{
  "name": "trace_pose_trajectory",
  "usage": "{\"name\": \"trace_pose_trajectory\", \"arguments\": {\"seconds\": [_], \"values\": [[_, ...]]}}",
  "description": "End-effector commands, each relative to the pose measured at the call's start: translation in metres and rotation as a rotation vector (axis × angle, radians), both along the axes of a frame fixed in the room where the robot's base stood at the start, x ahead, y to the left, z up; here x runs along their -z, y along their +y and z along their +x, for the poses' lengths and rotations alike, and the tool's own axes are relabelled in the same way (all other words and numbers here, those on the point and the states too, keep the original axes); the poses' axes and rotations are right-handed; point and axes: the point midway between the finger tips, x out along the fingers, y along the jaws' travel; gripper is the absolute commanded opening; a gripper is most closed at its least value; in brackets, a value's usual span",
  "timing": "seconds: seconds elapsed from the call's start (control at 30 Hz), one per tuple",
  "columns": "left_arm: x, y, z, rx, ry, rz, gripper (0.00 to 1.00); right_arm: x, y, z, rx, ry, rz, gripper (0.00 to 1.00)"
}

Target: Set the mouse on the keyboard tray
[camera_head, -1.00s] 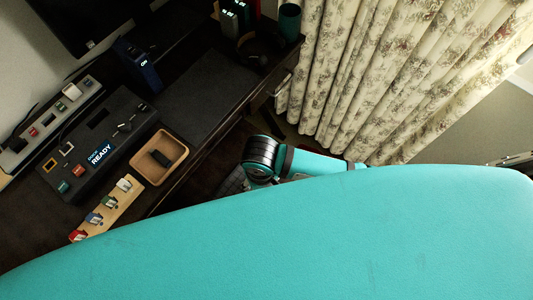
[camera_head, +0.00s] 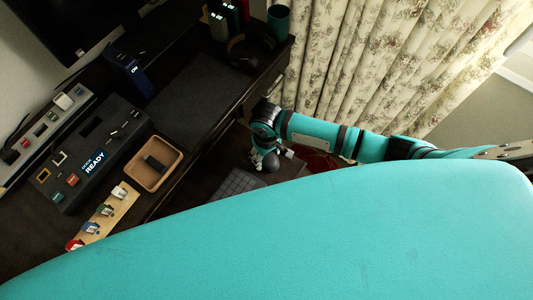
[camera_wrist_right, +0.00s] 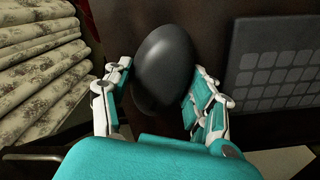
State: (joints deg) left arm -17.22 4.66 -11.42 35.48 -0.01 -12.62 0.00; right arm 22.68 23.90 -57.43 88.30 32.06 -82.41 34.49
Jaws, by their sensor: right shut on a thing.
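My right gripper (camera_head: 268,163) hangs over the pulled-out keyboard tray (camera_head: 207,186), just right of the keyboard (camera_head: 238,183). In the right wrist view my right gripper (camera_wrist_right: 158,100) is shut on the dark, egg-shaped mouse (camera_wrist_right: 163,62), with a finger on each side. The dark tray surface (camera_wrist_right: 217,30) lies beyond the mouse, and the grey keyboard (camera_wrist_right: 275,72) is to its right. I cannot tell whether the mouse touches the tray. In the head view the mouse is not clearly visible. My left gripper is not in view.
Headphones (camera_head: 243,55) and a teal cup (camera_head: 279,20) are at the back. Floral curtains (camera_head: 350,65) hang close beside my right arm.

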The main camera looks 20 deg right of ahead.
Motion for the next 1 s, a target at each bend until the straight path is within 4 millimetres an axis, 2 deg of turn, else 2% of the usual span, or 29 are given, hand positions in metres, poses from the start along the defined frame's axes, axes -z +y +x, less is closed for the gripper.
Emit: {"name": "trace_pose_trajectory", "arguments": {"seconds": [0.27,0.3,0.47,0.77,0.87,1.0], "values": [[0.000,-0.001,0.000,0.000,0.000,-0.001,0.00,0.002,0.000,0.000,0.000,0.000,0.001,0.25],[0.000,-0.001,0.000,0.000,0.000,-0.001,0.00,0.002,0.000,0.000,-0.001,0.000,0.000,0.61],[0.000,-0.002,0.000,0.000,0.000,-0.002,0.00,0.002,0.000,0.000,-0.001,0.000,0.000,0.81],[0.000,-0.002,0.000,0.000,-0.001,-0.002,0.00,0.000,0.000,0.000,-0.001,-0.001,0.000,0.81],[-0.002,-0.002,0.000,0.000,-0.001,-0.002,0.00,-0.009,0.001,0.000,-0.001,-0.002,0.001,0.81],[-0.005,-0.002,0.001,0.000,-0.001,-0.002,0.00,-0.035,0.000,0.001,-0.002,-0.004,0.002,0.81]]}}
